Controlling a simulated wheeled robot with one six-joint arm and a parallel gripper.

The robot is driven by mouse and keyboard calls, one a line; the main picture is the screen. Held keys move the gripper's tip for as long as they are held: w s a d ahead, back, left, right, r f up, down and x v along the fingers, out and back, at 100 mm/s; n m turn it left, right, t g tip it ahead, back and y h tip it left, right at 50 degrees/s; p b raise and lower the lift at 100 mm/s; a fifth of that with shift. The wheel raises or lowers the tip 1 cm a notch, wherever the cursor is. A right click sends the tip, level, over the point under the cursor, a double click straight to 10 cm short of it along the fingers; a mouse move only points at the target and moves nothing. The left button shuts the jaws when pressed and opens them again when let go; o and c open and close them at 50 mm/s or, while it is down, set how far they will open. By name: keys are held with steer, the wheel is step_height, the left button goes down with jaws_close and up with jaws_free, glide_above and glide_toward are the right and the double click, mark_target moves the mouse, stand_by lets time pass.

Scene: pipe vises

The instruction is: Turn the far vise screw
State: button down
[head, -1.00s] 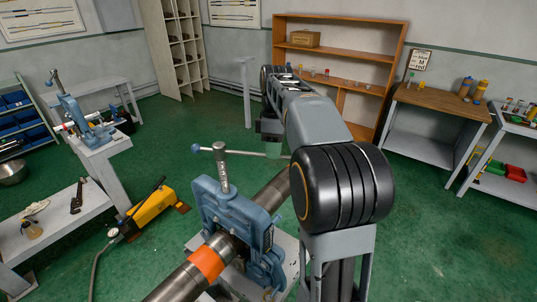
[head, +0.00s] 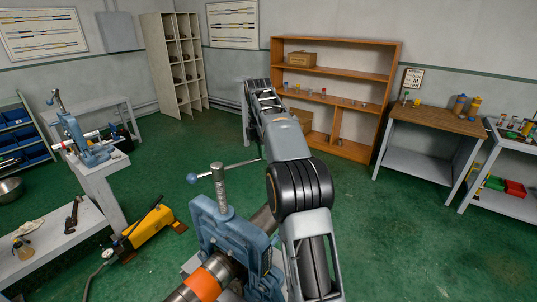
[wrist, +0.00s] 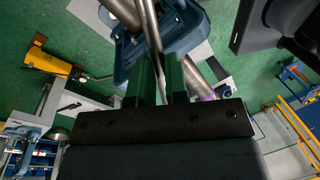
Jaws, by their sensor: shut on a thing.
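A blue pipe vise (head: 232,228) stands in the foreground and clamps a dark steel pipe with an orange band (head: 207,277). Its upright grey screw (head: 220,190) carries a thin cross bar with a blue ball (head: 192,179) on its left end. The bar's right end goes behind my arm in the head view. In the wrist view my gripper (wrist: 158,66) is shut on the cross bar (wrist: 152,30), which runs between its green fingers above the vise body (wrist: 186,35). My arm hides the gripper in the head view.
Another blue vise (head: 85,140) stands on a grey stand at left. A yellow pump (head: 150,228) lies on the green floor beside the foreground vise. A wooden shelf (head: 335,42) and a wood-topped table (head: 435,118) stand at the back and right. Floor between them is clear.

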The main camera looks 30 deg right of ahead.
steer(key=shift+w+a+f, duration=0.1)
steer(key=shift+w+f, duration=0.1)
steer(key=shift+f, duration=0.25)
steer(key=c, duration=1.5)
jaws_free()
steer(key=shift+c, duration=0.2)
steer(key=o, duration=0.3)
steer(key=shift+w+a, duration=0.15)
steer(key=shift+w, duration=0.05)
steer(key=shift+o, duration=0.6)
steer(key=shift+s+d+r, duration=0.15)
steer(key=shift+d+r, duration=0.05)
